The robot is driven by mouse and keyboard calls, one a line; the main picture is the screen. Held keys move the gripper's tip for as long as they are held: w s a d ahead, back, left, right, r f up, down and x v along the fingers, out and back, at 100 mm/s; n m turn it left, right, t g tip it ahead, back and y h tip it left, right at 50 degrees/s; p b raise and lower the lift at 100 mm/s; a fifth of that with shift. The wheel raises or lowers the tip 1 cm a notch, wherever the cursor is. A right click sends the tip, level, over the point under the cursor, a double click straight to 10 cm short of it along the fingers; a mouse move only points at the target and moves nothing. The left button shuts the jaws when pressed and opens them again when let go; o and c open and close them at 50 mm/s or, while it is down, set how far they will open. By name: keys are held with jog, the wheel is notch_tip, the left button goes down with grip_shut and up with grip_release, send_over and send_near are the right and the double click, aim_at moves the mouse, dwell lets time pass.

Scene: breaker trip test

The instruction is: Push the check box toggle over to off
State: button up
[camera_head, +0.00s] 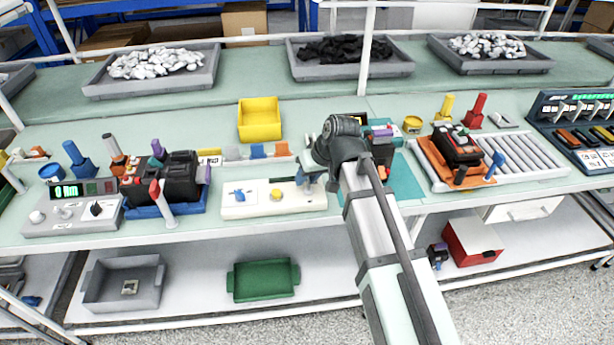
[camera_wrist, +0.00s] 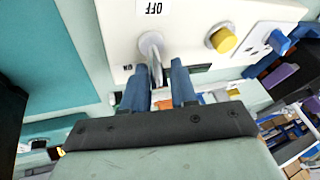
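The check box (camera_head: 260,209) is a white box at the front of the bench, and its face fills the top of the wrist view (camera_wrist: 188,18). It carries a blue knob (camera_head: 240,195), a yellow button (camera_head: 277,193) and, in the wrist view, a metal toggle (camera_wrist: 153,50) on a round collar. The lever points down the picture, away from the OFF label (camera_wrist: 155,8); an ON label (camera_wrist: 127,67) sits below left. My gripper (camera_wrist: 164,72) has its two blue fingers apart, with the lever between them, close to the left finger. Contact is unclear. In the head view my gripper (camera_head: 311,184) hides the toggle.
A black breaker on a blue stand (camera_head: 180,205) and a grey meter (camera_head: 75,216) stand left of the box. A yellow bin (camera_head: 259,119) is behind it. An orange fixture (camera_head: 440,165) stands to the right. Small blocks line the bench just behind the box.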

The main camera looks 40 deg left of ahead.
grip_shut()
jog(key=shift+s, duration=0.1)
jog(key=shift+s+d+r+n+t+y, duration=0.15)
jog(key=shift+s+d+n+t+y, duration=0.25)
jog(key=shift+t+y, duration=0.45)
jog(key=t+y, duration=0.1)
jog(key=d+t+y, duration=0.1)
jog(key=shift+s+r+y, duration=0.1)
jog(key=shift+s+y, duration=0.25)
jog(key=shift+s, duration=0.05)
jog(key=shift+n+t+y, duration=0.3)
jog(key=shift+t+y, duration=0.05)
jog(key=shift+y, duration=0.05)
